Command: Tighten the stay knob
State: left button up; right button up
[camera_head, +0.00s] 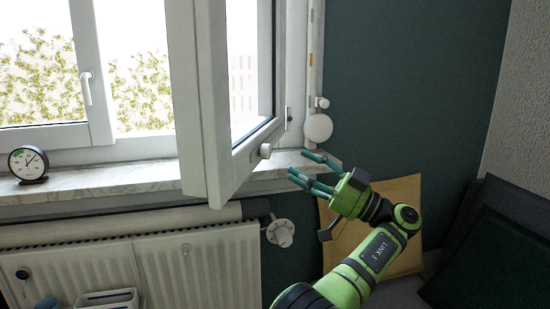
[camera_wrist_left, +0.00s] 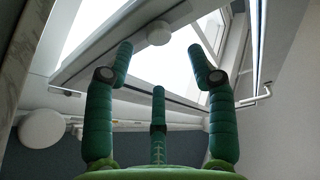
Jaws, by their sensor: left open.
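A small round white knob (camera_head: 265,151), which looks like the stay knob, sits low on the opened white window sash (camera_head: 203,110). It also shows in the left wrist view as a pale round knob (camera_wrist_left: 158,33) at the top middle. My left gripper (camera_head: 304,169) has green fingers and is open and empty. In the head view its fingertips are to the right of the knob and slightly lower, apart from it. In the left wrist view the knob shows beyond and between the spread fingertips (camera_wrist_left: 159,60). My right gripper is not in view.
A marble sill (camera_head: 100,182) runs under the window, with a round dial gauge (camera_head: 28,164) at left. A white disc (camera_head: 318,127) is on the wall beside the frame. Below are a radiator (camera_head: 190,265) and its valve (camera_head: 281,232). A brown board (camera_head: 405,190) stands behind my arm.

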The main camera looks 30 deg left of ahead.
aim_at(269, 152)
pick_arm(q)
jog(key=shift+p+x, duration=0.75)
jog(key=shift+x, duration=2.8)
jog(key=c, duration=1.1)
